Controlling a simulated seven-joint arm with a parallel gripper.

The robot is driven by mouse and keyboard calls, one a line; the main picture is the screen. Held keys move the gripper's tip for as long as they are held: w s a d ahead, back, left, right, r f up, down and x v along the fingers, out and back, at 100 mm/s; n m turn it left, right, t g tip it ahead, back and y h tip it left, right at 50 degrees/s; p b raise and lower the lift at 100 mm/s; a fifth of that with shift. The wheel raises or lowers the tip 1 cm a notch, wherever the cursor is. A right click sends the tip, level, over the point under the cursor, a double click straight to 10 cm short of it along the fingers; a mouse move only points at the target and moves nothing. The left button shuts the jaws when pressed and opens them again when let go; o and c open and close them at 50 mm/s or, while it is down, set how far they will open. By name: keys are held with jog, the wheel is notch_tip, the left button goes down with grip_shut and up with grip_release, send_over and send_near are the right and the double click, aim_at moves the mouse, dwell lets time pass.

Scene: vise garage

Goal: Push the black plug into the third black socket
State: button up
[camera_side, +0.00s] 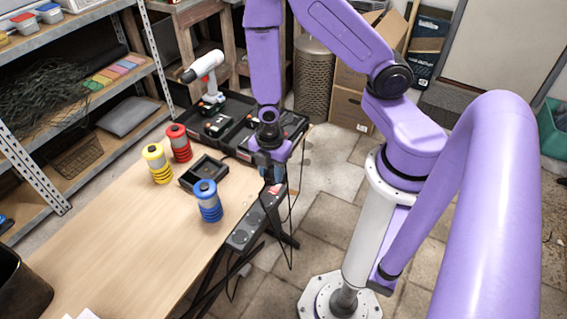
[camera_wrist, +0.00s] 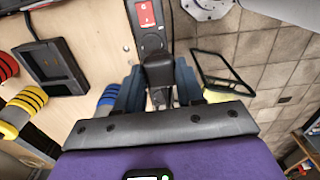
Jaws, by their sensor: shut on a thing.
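The black plug (camera_wrist: 159,68) is between the fingers of my gripper (camera_wrist: 158,88) in the wrist view, and the gripper is shut on it. The plug is over the dark socket strip (camera_wrist: 147,40) at the table's edge and covers part of it. In the side view my gripper (camera_side: 271,170) is low over the far end of the strip (camera_side: 243,238), close to its red switch (camera_side: 278,189). Round sockets show on the strip's near part. The socket under the plug is hidden, and I cannot tell whether the plug touches it.
A blue spool (camera_side: 208,200), a black square tray (camera_side: 204,172), a yellow spool (camera_side: 157,163) and a red spool (camera_side: 179,142) stand on the wooden table (camera_side: 120,240). An open black toolbox (camera_side: 236,125) is behind. Cables hang beside the strip. The table's near part is mostly clear.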

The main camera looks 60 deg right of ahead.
jog(key=shift+w+a+f, duration=0.55)
jog(key=shift+w+f, duration=0.25)
jog(key=shift+f, duration=0.1)
jog(key=shift+f, duration=0.1)
jog(key=shift+f, duration=2.75)
jog(key=shift+f, duration=0.6)
jog(key=o, duration=1.1)
jog(key=shift+c, duration=0.2)
